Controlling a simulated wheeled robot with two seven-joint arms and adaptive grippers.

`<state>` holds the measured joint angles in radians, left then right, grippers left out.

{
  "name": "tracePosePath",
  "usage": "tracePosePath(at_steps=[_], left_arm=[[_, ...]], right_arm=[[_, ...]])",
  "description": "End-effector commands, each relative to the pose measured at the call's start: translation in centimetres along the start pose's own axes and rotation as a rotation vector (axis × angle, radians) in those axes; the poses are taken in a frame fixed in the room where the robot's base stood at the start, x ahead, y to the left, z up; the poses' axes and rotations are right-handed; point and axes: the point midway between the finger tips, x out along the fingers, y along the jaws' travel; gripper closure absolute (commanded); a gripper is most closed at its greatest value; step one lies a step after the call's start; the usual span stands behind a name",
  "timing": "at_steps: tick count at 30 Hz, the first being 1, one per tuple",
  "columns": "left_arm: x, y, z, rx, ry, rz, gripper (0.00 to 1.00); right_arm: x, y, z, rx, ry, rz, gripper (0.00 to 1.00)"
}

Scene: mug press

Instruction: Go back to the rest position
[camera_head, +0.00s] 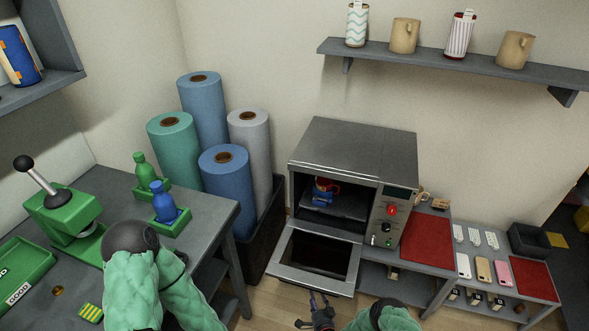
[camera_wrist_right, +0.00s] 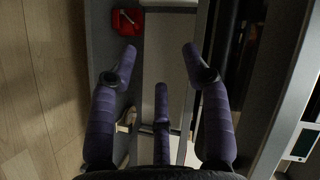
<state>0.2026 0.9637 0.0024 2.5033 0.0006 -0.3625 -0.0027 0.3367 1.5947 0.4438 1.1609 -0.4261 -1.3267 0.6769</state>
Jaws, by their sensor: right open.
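My right gripper (camera_head: 318,300) is open and empty, at the front edge of the lowered oven door at the bottom of the head view. In the right wrist view its purple fingers (camera_wrist_right: 159,60) are spread apart with nothing between them. The oven (camera_head: 355,150) stands with its door (camera_head: 315,262) folded down. A red and blue mug (camera_head: 323,187) sits inside on the dark rack, apart from the gripper. My left arm shows in green at the lower left. Its gripper is out of view.
A green lever press (camera_head: 68,215) and blue and green bottles (camera_head: 164,205) stand on the left table (camera_head: 205,220). Fabric rolls (camera_head: 225,180) stand in a dark bin behind. A low table with red mats (camera_head: 428,241) is right of the oven. A mug shelf (camera_head: 450,58) hangs above.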

Motion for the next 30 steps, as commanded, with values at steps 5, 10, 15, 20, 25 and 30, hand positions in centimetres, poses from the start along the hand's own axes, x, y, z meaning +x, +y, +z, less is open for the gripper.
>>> tracePosePath(at_steps=[5,10,15,20,25,30], left_arm=[[-0.9,0.3,0.0,0.0,0.0,0.0,0.6],[-1.6,0.6,0.1,0.0,0.0,0.0,0.6],[-2.4,0.9,0.1,0.0,0.0,0.0,0.6],[-3.2,1.1,0.1,0.0,0.0,0.0,0.6],[-4.0,1.4,0.1,0.0,0.0,0.0,0.6],[-4.4,1.6,0.2,0.0,0.0,0.0,0.6]], right_arm=[[-1.4,-0.9,-0.8,-0.076,-0.129,0.14,0.51],[-4.2,-2.1,-1.2,-0.148,-0.275,0.264,0.51],[-9.5,-4.2,-1.6,-0.226,-0.467,0.39,0.51],[-16.4,-6.8,-1.9,-0.288,-0.67,0.489,0.51],[-24.7,-10.1,-2.1,-0.334,-0.884,0.561,0.51],[-30.9,-12.5,-2.2,-0.354,-1.035,0.596,0.51]])
